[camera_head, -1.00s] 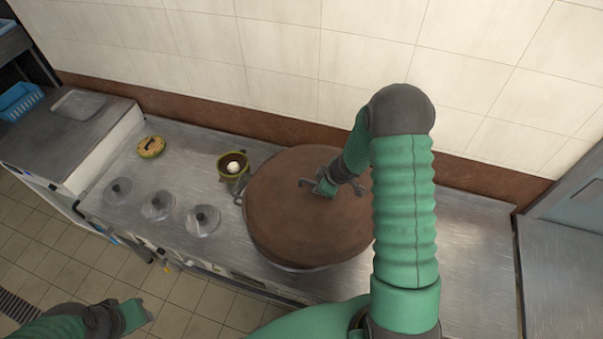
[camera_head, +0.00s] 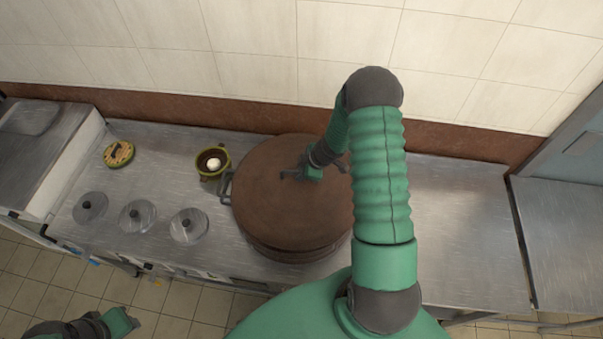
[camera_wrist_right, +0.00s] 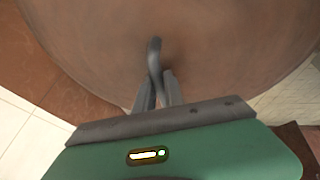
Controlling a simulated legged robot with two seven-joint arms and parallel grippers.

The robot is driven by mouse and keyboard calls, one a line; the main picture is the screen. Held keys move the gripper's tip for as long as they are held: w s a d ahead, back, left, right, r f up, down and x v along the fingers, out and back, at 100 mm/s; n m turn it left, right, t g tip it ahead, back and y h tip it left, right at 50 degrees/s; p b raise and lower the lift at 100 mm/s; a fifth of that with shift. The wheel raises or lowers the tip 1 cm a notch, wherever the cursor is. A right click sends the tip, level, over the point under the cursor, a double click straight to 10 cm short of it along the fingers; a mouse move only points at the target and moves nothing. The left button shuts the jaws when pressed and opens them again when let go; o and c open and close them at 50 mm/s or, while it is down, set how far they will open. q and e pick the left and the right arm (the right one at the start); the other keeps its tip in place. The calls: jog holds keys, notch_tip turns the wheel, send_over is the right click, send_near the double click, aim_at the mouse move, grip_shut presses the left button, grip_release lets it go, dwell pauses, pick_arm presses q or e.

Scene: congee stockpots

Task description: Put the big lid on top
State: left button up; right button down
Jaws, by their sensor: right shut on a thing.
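The big brown round lid (camera_head: 280,210) is over the large stockpot, whose left side handle (camera_head: 227,187) shows beside the lid's edge. The lid looks roughly level and covers the pot's mouth; I cannot tell whether it rests fully on the rim. My right gripper (camera_head: 298,173) is shut on the lid's handle at the middle of the lid. In the right wrist view the grey curved handle (camera_wrist_right: 154,55) stands between the closed fingers (camera_wrist_right: 158,95), with the brown lid (camera_wrist_right: 220,45) behind. My left gripper (camera_head: 128,322) is low at the left, away from the pot; its fingers are unclear.
A small green pot (camera_head: 212,160) with something white inside stands left of the stockpot. A small patterned round lid (camera_head: 118,154) and several clear lids with black knobs (camera_head: 137,215) lie on the steel counter. The counter right of my right arm (camera_head: 455,220) is clear.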

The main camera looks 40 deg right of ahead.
jog(key=shift+w+a+f, duration=0.1)
jog(key=shift+w+f, duration=0.35)
jog(key=shift+f, duration=0.1)
jog(key=shift+w+a, duration=0.2)
jog(key=shift+a, duration=0.05)
jog(key=shift+s+a+r, duration=0.1)
jog(key=shift+a+r, duration=0.15)
jog(key=shift+s+a+r, duration=0.25)
jog(key=shift+s+r, duration=0.05)
jog(key=shift+s, duration=0.25)
jog(key=shift+d, duration=0.15)
jog(key=shift+w+d+f, duration=0.3)
jog(key=shift+d, duration=0.05)
jog(key=shift+w+d, duration=0.15)
jog(key=shift+a+r, duration=0.1)
jog(key=shift+a, duration=0.4)
pick_arm(q)
jog(key=shift+w+a+f, duration=0.15)
jog(key=shift+a, duration=0.25)
jog(key=shift+w+a+f, duration=0.1)
jog(key=shift+a+f, duration=0.05)
jog(key=shift+a, duration=0.2)
pick_arm(e)
jog(key=shift+d, duration=0.15)
